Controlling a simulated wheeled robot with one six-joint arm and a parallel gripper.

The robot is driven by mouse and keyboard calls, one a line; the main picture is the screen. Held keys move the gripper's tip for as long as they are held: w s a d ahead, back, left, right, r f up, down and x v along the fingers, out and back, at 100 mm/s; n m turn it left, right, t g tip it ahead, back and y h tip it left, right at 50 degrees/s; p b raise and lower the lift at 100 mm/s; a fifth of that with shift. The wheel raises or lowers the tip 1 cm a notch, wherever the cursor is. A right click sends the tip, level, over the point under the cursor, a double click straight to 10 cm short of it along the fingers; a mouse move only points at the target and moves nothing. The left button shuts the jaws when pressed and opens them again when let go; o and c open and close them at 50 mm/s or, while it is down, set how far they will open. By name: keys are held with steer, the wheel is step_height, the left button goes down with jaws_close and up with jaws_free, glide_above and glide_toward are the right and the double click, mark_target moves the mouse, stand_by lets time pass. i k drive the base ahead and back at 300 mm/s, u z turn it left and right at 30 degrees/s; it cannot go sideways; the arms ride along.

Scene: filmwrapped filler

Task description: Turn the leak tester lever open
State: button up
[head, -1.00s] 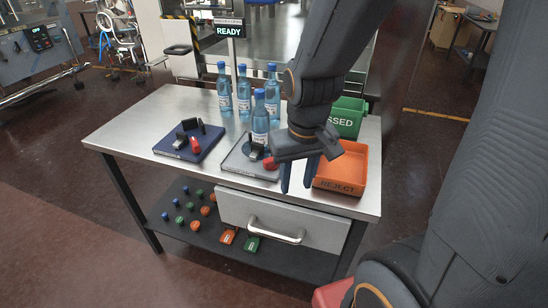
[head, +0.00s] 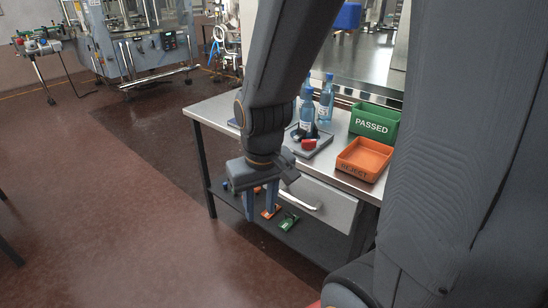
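A grey plate fixture (head: 322,147) sits on the steel table, with a red-tipped part (head: 308,144) and a dark clamp-like part on it. I cannot tell for sure whether this is the leak tester or whether the red part is its lever. A second, blue fixture is almost wholly hidden behind my arm; only a blue sliver (head: 233,122) shows at the table's left. My gripper (head: 260,202) points down with its two fingers apart and empty. In the picture it is in front of the table's front edge, left of and below the grey fixture, touching neither fixture.
Blue bottles (head: 326,100) stand behind the grey fixture. A green PASSED bin (head: 374,123) and an orange REJECT tray (head: 365,158) are at right. A drawer (head: 326,207) with a bar handle is under the tabletop. An orange tag (head: 271,211) and a green tag (head: 289,221) lie on the lower shelf.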

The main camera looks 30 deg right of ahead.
mark_target(307, 145)
steer(key=u, duration=0.4)
steer(key=k, duration=0.55)
steer(key=u, duration=0.75)
steer(key=i, duration=1.2)
steer(key=z, duration=0.85)
steer(key=i, duration=0.8)
steer(key=z, duration=1.2)
steer(key=i, duration=0.3)
steer(key=z, duration=0.25)
